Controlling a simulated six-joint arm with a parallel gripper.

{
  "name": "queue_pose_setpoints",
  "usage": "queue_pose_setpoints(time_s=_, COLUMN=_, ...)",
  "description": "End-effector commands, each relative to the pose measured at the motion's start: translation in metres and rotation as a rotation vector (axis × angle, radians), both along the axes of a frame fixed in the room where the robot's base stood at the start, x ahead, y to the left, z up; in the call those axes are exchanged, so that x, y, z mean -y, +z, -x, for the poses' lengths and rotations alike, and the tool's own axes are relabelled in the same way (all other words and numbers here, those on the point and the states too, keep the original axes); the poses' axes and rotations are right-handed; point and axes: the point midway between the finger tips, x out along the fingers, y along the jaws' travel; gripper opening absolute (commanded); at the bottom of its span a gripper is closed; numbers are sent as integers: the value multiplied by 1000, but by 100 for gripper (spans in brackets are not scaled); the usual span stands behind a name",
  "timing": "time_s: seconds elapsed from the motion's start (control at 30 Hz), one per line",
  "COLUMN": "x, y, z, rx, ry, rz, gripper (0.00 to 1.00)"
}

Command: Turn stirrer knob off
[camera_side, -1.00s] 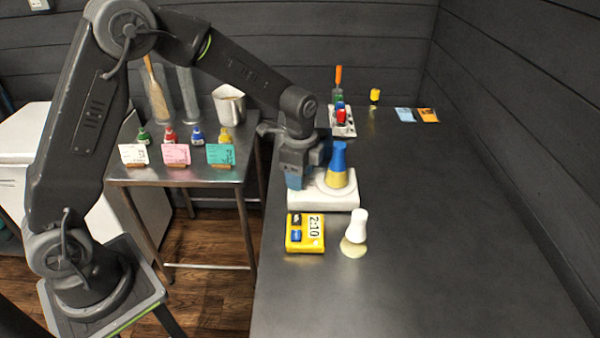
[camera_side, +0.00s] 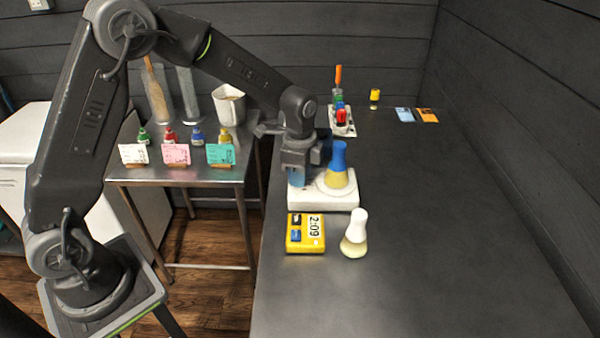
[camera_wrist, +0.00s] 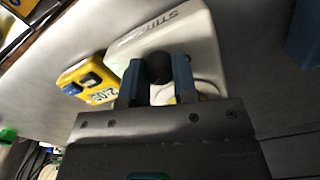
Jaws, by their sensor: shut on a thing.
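The white stirrer (camera_side: 325,200) stands on the dark bench, and part of its lettering shows in the wrist view (camera_wrist: 205,35). A flask with a blue top and yellow liquid (camera_side: 338,172) stands on its plate. The dark round stirrer knob (camera_wrist: 160,67) sits between the blue fingers of my gripper (camera_wrist: 158,82) in the wrist view. My gripper is shut on the knob, at the left end of the stirrer in the side view (camera_side: 298,178). The fingers hide the knob in the side view.
A yellow timer (camera_side: 305,233) reading 2:09 and a white-topped flask (camera_side: 355,235) stand in front of the stirrer. A rack with coloured items (camera_side: 342,122) stands behind it.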

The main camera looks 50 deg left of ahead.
Motion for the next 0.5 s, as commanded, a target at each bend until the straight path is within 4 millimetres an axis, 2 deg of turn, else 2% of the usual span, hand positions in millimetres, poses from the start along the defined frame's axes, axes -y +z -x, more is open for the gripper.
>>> queue_pose_setpoints(time_s=0.5, x=0, y=0, z=0, rx=-1, ry=446, rz=-2, gripper=3)
